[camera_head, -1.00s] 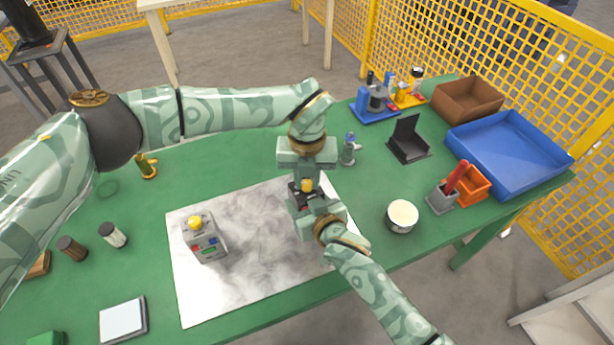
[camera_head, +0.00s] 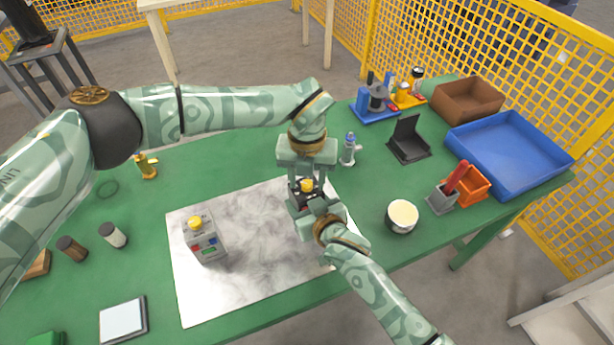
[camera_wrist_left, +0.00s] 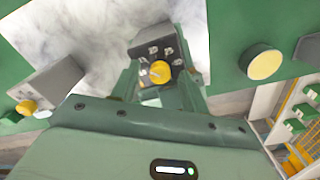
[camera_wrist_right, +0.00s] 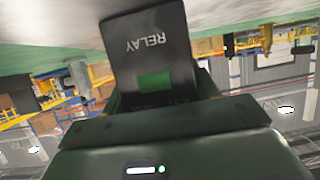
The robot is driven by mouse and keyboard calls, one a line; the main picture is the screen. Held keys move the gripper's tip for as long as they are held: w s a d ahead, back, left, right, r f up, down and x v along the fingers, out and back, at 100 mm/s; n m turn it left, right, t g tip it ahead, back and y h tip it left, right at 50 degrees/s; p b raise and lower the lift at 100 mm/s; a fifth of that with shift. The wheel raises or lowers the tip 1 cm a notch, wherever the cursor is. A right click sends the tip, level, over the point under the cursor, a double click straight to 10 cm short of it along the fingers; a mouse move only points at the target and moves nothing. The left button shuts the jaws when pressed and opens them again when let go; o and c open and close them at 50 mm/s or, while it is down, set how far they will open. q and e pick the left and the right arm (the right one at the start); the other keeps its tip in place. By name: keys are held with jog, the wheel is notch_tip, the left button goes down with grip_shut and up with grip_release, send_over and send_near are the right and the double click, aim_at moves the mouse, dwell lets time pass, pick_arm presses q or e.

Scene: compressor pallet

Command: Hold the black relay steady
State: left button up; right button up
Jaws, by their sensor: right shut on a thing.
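The black relay (camera_head: 305,197) with a yellow knob (camera_head: 307,185) is held just above the right part of the marbled sheet. My right gripper (camera_wrist_right: 160,95) is shut on it from the front; the word RELAY shows on its dark face in the right wrist view. My left gripper (camera_head: 307,172) comes from behind and above, its fingers apart over the relay. In the left wrist view the yellow knob (camera_wrist_left: 158,72) and the labels around it show beyond the left fingers. Whether the left fingers touch the relay I cannot tell.
A grey box with a yellow button (camera_head: 204,243) stands on the marbled sheet (camera_head: 250,285). To the right are a round cream-topped tin (camera_head: 402,217), a grey holder with a red-handled tool (camera_head: 443,200), a black stand (camera_head: 408,145) and a blue tray (camera_head: 510,150).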

aim_at(307, 183)
pick_arm(q)
notch_tip(307, 183, up, 12)
dwell(0.5)
pick_arm(e)
jog(key=o, duration=1.3)
